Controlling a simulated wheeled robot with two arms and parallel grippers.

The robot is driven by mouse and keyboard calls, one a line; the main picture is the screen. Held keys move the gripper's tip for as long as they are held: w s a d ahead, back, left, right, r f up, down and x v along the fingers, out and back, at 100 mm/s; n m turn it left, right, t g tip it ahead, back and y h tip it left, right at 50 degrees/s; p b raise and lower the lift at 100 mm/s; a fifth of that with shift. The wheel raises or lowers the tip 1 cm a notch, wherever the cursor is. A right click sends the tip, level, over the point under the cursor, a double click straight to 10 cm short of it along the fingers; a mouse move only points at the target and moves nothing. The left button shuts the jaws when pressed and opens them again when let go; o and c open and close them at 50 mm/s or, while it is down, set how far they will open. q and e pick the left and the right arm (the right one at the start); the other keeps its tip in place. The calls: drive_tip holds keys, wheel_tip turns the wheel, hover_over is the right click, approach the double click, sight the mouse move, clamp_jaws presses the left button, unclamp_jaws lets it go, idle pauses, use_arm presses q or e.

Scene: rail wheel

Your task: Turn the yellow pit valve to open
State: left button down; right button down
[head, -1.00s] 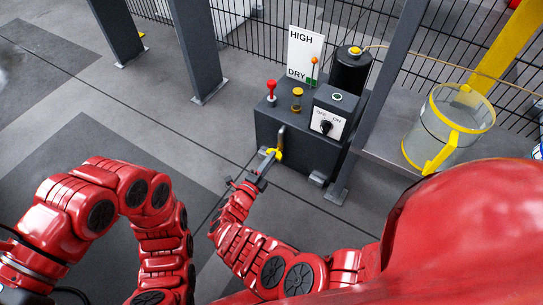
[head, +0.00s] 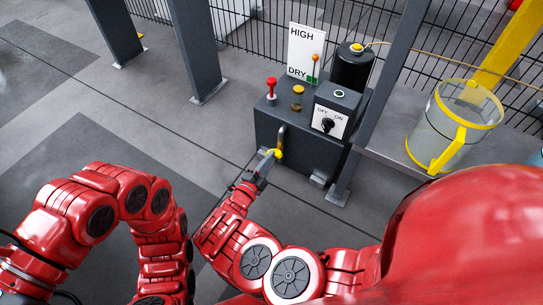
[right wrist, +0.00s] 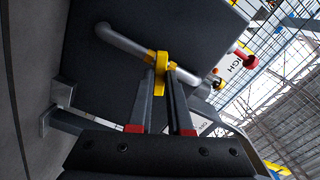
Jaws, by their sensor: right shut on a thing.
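The yellow pit valve (head: 278,153) sits on a grey pipe on the front of a dark box (head: 300,152). In the right wrist view the yellow handle (right wrist: 162,72) lies between the fingertips of my right gripper (right wrist: 161,78), which is shut on it.
On the box stand a red knob (head: 271,86), a yellow-topped button (head: 298,92), an OFF/ON switch panel (head: 328,122) and a HIGH/DRY sign (head: 304,50). A grey post (head: 377,90) rises right of the box. A clear yellow-rimmed bucket (head: 450,125) is further right.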

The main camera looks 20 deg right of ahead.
drive_tip(key=n+b, duration=0.3)
drive_tip(key=n, duration=0.1)
drive_tip(key=shift+w+a+r, duration=0.1)
drive_tip(key=shift+a, duration=0.15)
idle(0.3)
